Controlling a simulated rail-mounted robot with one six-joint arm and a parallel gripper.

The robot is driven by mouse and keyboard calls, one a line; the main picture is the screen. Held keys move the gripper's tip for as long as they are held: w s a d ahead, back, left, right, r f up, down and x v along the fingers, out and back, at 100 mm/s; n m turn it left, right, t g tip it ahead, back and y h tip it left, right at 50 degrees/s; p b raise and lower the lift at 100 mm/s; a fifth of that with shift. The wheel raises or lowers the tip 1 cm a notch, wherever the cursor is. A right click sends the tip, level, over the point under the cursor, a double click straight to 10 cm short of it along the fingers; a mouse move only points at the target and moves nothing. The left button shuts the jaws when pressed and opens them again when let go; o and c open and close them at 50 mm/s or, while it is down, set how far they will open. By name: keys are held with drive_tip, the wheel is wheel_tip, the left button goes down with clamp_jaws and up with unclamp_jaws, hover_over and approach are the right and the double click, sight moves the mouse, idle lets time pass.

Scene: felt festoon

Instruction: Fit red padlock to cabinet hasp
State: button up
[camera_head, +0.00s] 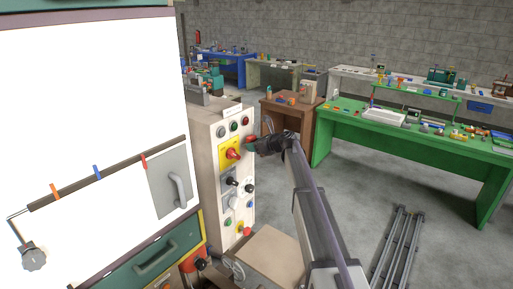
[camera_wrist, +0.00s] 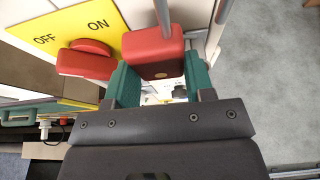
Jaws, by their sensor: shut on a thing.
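My gripper (camera_wrist: 161,82) has its green fingers shut on the red padlock (camera_wrist: 152,50), whose red body sits between them in the wrist view. A grey shackle bar (camera_wrist: 162,12) rises from the body; a second grey bar (camera_wrist: 219,20) runs up beside it on the right. In the head view my gripper (camera_head: 254,143) is at the right side of the cream control cabinet (camera_head: 211,180), near its upper part. The padlock is mostly hidden there. I cannot make out the hasp clearly in either view, nor whether the shackle touches it.
A red rotary handle (camera_wrist: 88,60) on a yellow OFF/ON plate (camera_wrist: 70,32) lies close left of the padlock. The cabinet also bears buttons and knobs. A brown bench (camera_head: 288,118) and green bench (camera_head: 400,140) stand behind. Grey floor is free at right, except for metal rods (camera_head: 398,250).

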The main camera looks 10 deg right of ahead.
wheel_tip(320, 180, down, 6)
drive_tip(key=b, duration=0.6)
drive_tip(key=shift+a+r, duration=0.1)
drive_tip(key=shift+f+b, duration=2.5)
drive_tip(key=shift+f, duration=0.05)
idle(0.6)
drive_tip(key=o, duration=1.3)
drive_tip(key=shift+s+r, duration=0.1)
drive_tip(key=p+v, duration=0.4)
drive_tip(key=v, duration=0.6)
drive_tip(key=shift+s+d+r, duration=0.2)
drive_tip(key=shift+s+d, duration=0.05)
drive_tip(key=shift+d, duration=0.05)
